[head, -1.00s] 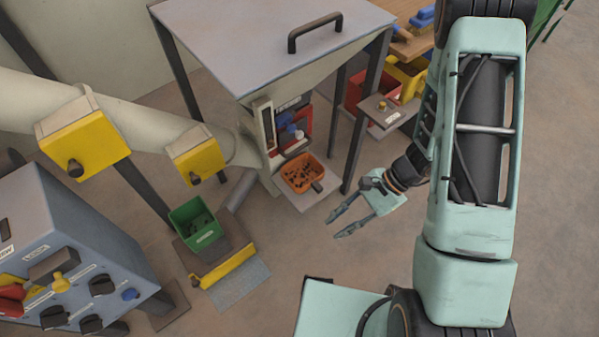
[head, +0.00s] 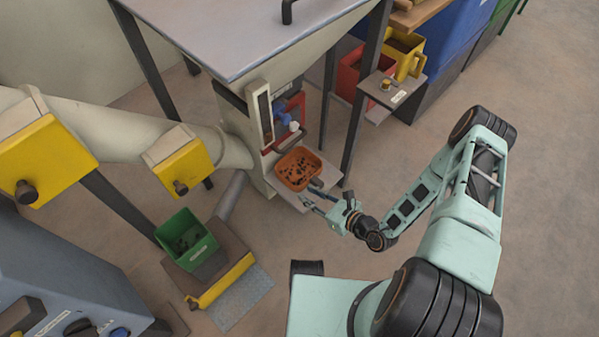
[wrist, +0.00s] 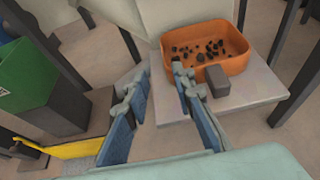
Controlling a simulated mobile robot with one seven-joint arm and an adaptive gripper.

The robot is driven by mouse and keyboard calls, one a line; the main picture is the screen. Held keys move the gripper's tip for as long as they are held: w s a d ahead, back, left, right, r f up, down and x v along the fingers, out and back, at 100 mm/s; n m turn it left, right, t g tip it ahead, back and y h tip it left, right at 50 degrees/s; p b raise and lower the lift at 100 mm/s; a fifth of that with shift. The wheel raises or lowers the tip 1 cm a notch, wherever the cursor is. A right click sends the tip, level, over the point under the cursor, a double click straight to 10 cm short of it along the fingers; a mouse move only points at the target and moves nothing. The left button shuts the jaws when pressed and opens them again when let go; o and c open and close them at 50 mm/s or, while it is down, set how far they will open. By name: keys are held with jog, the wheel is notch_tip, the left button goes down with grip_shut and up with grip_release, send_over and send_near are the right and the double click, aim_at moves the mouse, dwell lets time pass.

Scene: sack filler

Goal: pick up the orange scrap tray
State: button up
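The orange scrap tray (head: 290,183) sits on a small pale shelf (head: 328,171) below the hopper and holds several dark scraps. Its short dark grey handle sticks out toward me. In the wrist view the tray (wrist: 243,66) is at the upper right, and its handle (wrist: 217,82) points toward my gripper. My gripper (head: 310,193) is open and empty beside the near edge of the shelf. In the wrist view, the right finger of my gripper (wrist: 158,80) is just left of the handle, and the handle lies outside the gap between the fingers. I cannot tell whether they touch.
Dark hopper legs (head: 357,115) stand right of the tray. A green bin (head: 187,243) and a yellow-edged step (head: 222,283) are to the left. Red (head: 348,78) and yellow (head: 405,68) bins stand at the back right. The floor on the right is clear.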

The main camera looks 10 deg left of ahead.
aim_at(287, 181)
jog(key=b+x, duration=0.1)
jog(key=x, duration=0.3)
jog(key=shift+w+a+f, duration=0.15)
jog(key=shift+a+f, duration=0.05)
jog(key=shift+a, duration=0.1)
jog(key=x, duration=0.1)
jog(key=b+x, duration=0.1)
jog(key=x, duration=0.1)
jog(key=b+x, duration=0.1)
jog(key=x, duration=0.1)
jog(key=shift+w+d+f, duration=0.2)
jog(key=shift+w, duration=0.15)
grip_shut()
jog(key=shift+r, duration=0.1)
